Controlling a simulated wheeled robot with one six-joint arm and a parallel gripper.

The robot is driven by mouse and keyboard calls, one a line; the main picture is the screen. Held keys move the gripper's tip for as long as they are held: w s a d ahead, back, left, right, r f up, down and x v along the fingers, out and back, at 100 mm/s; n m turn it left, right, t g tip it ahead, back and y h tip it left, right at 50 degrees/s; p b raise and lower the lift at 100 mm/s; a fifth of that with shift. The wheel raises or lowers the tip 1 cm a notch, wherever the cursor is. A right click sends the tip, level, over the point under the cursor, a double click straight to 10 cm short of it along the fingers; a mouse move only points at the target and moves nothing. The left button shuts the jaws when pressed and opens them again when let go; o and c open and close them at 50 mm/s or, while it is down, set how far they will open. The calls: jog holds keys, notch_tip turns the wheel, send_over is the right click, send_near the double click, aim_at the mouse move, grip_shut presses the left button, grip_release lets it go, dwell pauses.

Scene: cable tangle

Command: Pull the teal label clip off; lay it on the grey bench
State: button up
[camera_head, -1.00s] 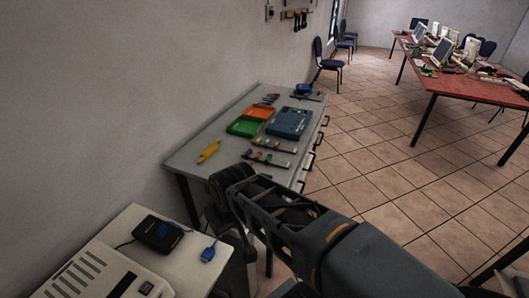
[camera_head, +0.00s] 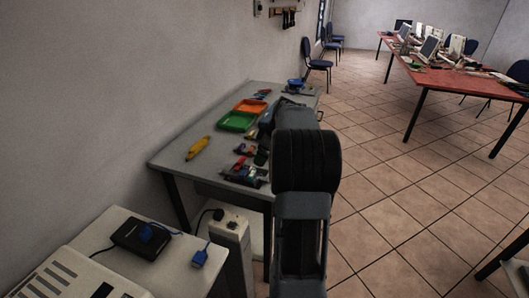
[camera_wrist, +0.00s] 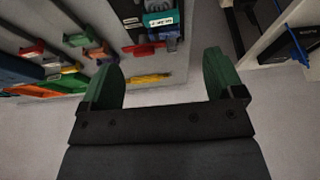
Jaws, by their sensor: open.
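A teal piece with a white printed strip (camera_wrist: 158,19) shows at the top of the wrist view. It looks like the label clip, next to dark parts and a red piece (camera_wrist: 145,47); what it is fixed to cannot be told. My gripper (camera_wrist: 162,70) is open and empty, its green fingers apart, with the teal piece beyond the fingertips and not between them. The grey bench (camera_head: 173,157) is at the left of the head view. There my arm covers its right part, and I cannot make out the clip.
On the bench lie an orange tray (camera_head: 250,106), a green tray (camera_head: 237,121) and a yellow tool (camera_head: 198,147). A pale cabinet (camera_head: 185,275) at front left holds a black box (camera_head: 140,233) and a blue connector (camera_head: 200,256).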

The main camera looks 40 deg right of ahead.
aim_at(253, 173)
jog(key=x, duration=1.2)
jog(key=shift+s+a, duration=0.1)
jog(key=shift+a, duration=0.05)
jog(key=shift+c, duration=0.5)
jog(key=shift+r, duration=0.1)
jog(key=c, duration=0.9)
